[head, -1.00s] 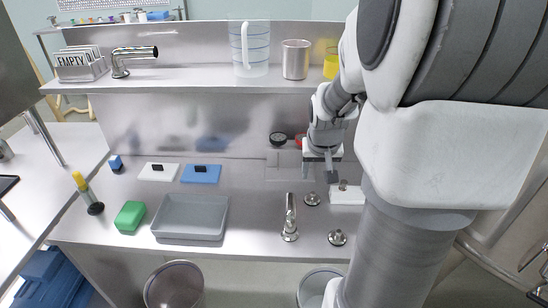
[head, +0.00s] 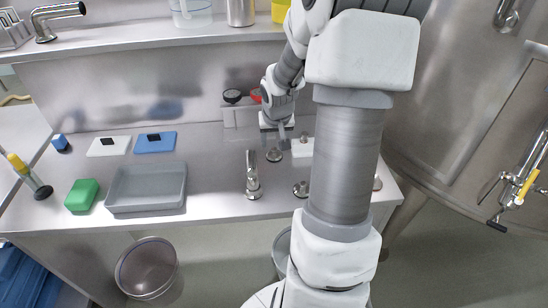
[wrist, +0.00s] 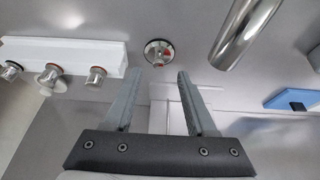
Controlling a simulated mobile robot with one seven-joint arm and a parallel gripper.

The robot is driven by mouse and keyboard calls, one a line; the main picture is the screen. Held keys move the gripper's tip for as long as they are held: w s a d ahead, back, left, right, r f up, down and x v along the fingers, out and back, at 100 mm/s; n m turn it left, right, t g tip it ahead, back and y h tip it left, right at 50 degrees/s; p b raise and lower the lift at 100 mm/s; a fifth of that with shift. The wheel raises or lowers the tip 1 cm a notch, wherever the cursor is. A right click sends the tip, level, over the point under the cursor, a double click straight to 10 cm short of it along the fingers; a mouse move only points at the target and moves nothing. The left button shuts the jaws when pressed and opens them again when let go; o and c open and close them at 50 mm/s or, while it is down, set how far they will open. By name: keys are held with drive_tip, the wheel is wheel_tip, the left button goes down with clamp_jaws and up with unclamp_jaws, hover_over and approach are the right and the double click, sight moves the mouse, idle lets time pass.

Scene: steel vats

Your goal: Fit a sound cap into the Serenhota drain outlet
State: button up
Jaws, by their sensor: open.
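My gripper (head: 277,137) hangs low over the bench, and in the wrist view its two fingers (wrist: 159,72) are apart with nothing between them. Another cap (head: 301,189) lies near the bench's front edge. A steel vat (head: 450,95) stands at right with a valve (head: 520,183); no outlet name is readable.
A bent steel pipe (head: 252,176) stands upright left of the cap. A grey tray (head: 146,187), green block (head: 82,194) and blue board (head: 155,142) lie further left. A steel bin (head: 147,267) stands on the floor. The shelf (head: 150,40) runs behind.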

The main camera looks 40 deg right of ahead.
sight(274, 149)
drive_tip(key=b+x, duration=0.2)
drive_tip(key=x, duration=0.3)
drive_tip(key=shift+d+f, duration=0.1)
drive_tip(key=shift+c, duration=0.2)
clamp_jaws()
